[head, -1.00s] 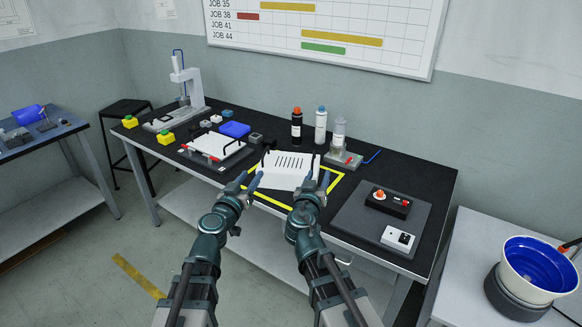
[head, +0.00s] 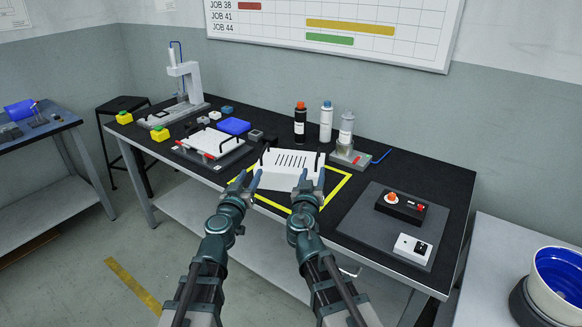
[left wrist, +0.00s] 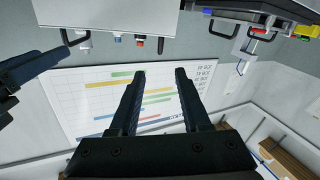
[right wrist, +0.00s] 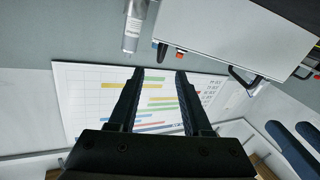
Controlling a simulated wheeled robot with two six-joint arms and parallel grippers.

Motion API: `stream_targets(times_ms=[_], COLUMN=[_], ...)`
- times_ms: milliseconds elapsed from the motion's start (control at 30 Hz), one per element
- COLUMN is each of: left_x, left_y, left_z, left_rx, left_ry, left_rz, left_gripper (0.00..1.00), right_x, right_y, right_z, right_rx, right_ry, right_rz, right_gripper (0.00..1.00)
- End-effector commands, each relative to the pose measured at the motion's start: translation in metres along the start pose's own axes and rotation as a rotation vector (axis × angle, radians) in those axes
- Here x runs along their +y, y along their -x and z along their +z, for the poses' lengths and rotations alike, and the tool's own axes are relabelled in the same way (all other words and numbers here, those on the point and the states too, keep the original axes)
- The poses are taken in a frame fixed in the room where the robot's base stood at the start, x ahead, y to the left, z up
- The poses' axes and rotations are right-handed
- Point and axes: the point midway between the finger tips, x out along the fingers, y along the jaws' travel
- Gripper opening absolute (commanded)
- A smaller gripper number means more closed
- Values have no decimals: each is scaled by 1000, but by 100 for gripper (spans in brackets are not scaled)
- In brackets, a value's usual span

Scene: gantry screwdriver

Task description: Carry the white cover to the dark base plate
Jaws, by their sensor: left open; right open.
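The white cover (head: 289,171), a slotted box with a black handle at each side, sits on the bench inside a yellow outline. Its underside edge shows in the left wrist view (left wrist: 115,14) and the right wrist view (right wrist: 235,40). My left gripper (head: 248,177) is open and empty at its near left, my right gripper (head: 312,177) open and empty at its near right. Neither has visibly closed on a handle; exact gaps are unclear. A dark base plate (head: 226,160) with a white panel, black handles and red clamps lies left of the cover.
A blue block (head: 234,127), a press stand (head: 186,85) and yellow button boxes (head: 160,133) stand at the left. Two bottles (head: 300,123) and a dispenser (head: 346,132) stand behind the cover. A grey mat (head: 365,220) with a control box (head: 400,207) lies at the right.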

Motion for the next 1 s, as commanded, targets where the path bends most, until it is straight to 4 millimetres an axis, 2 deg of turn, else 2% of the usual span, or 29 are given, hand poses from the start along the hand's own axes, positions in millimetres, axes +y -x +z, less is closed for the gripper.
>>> stream_targets(times_ms=[600, 800, 1000], left_x=[0, 0, 0], left_y=[-108, -128, -134], left_z=[0, 0, 0], left_rx=[0, 0, 0], left_ry=[0, 0, 0], left_rz=[1, 0, 0], left_gripper=[47, 47, 47], right_x=[-1, 0, 0], right_y=[-107, -127, -134], right_z=[0, 0, 0], right_rx=[-2, -2, -2], right_ry=[0, 0, 0], right_rz=[1, 0, -1], right_gripper=[49, 49, 49])
